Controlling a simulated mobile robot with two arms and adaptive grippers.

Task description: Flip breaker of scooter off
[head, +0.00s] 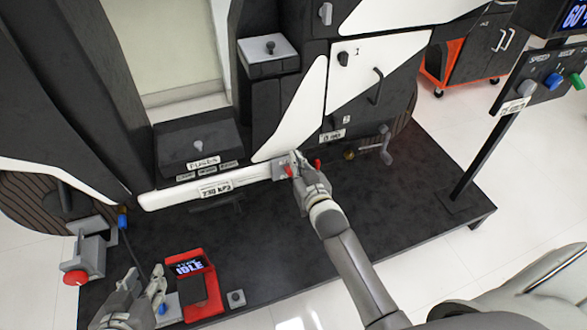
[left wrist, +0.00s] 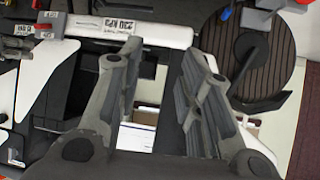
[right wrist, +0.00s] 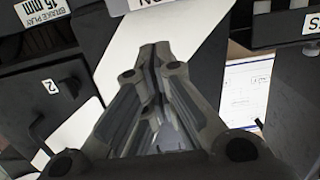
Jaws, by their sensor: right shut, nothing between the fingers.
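The scooter (head: 300,100) is a large black and white body on a dark platform. A small grey plate with a red lever (head: 289,171), which looks like the breaker, sits on its lower white rail. My right gripper (head: 301,162) is shut and empty right beside this lever; I cannot tell if they touch. In the right wrist view the shut fingers (right wrist: 155,50) point at the scooter body, and the lever does not show. My left gripper (head: 144,272) is at the lower left, apart from the breaker. Its fingers (left wrist: 160,50) are open and empty.
A red device reading IDLE (head: 190,268) is beside my left gripper. A fuses box (head: 185,145) and numbered panel (head: 365,75) are on the scooter. A control post (head: 490,140) stands right.

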